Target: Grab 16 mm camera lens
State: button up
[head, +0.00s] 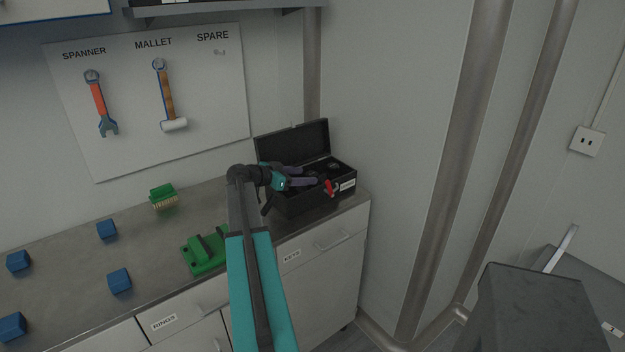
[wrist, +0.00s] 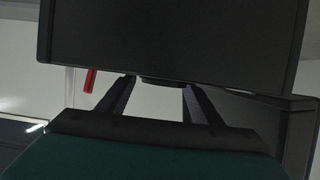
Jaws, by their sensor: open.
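An open black case (head: 288,205) stands at the right end of the counter, its lid (head: 295,144) raised at the back. Dark round shapes that look like lenses (head: 335,165) sit inside; I cannot tell which is the 16 mm one. My gripper (head: 310,176) is over the case opening, fingers apart and pointing right. In the wrist view my gripper (wrist: 159,85) is open, and a small dark rounded edge (wrist: 162,81) shows between the fingertips below a large black panel (wrist: 170,40). I cannot tell if the fingers touch it.
A red piece (head: 329,187) is at the case's front edge. A green fixture (head: 204,255), a green brush-like block (head: 163,196) and several blue cubes (head: 119,280) are on the counter. A tool board (head: 215,110) hangs behind. A wall and pipe (head: 312,70) bound the right.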

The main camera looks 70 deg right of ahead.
jog(key=shift+x, duration=0.95)
jog(key=c, duration=1.3)
jog(key=shift+r, duration=0.1)
jog(key=shift+r+b, duration=1.25)
jog(key=shift+r, duration=3.7)
